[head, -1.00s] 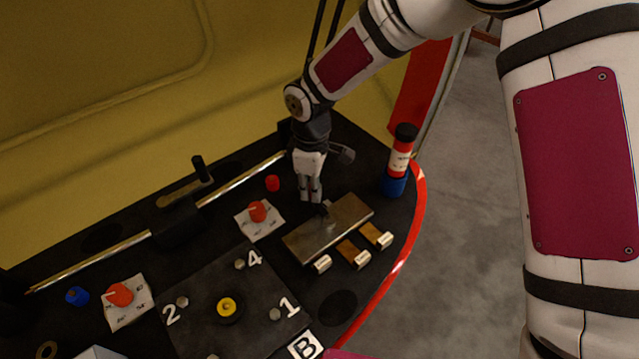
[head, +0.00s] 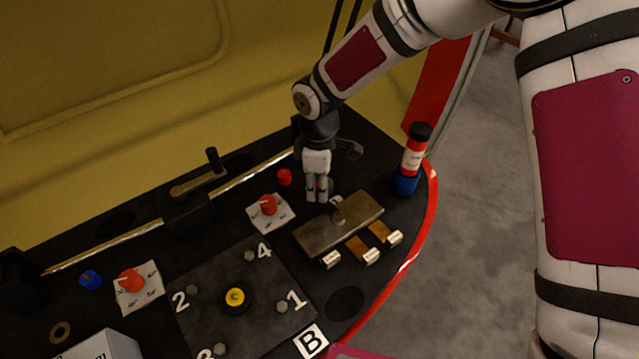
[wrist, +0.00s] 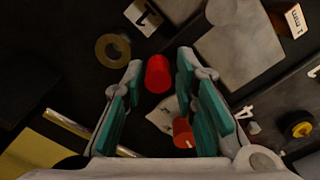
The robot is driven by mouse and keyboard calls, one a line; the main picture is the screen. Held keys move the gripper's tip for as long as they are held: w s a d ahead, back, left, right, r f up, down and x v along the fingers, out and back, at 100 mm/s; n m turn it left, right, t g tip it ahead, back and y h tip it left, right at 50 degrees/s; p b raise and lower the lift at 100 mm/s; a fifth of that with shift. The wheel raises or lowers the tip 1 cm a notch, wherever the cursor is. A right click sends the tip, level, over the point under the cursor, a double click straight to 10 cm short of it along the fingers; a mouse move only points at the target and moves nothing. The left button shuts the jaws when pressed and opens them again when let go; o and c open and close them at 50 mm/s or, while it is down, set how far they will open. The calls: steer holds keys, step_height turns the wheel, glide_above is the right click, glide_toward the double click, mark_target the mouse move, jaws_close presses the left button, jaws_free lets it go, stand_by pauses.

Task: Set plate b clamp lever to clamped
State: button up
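Plate B (head: 205,318) is a dark square plate with white numbers and a yellow centre knob (head: 235,297); the yellow knob also shows in the wrist view (wrist: 301,129). Beside its number 4 is a red rotary knob (head: 268,204) on a white label, also in the wrist view (wrist: 183,132). A similar red knob (head: 131,280) sits left of the plate. I cannot tell for sure which control is the clamp lever. My gripper (head: 317,197) points down, right of the nearer red knob. In the wrist view my gripper (wrist: 153,85) is open and empty, with teal pads apart.
A small red cap (head: 284,177) stands near my gripper. A metal plate (head: 338,226) with brass tabs lies to its right. A red bottle (head: 412,160) stands in a blue holder by the red edge. A rail (head: 100,250) with a handled carriage runs along the back.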

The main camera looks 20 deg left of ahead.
steer(key=shift+o, duration=0.2)
step_height(320, 180, up, 12)
stand_by(0.6)
stand_by(0.3)
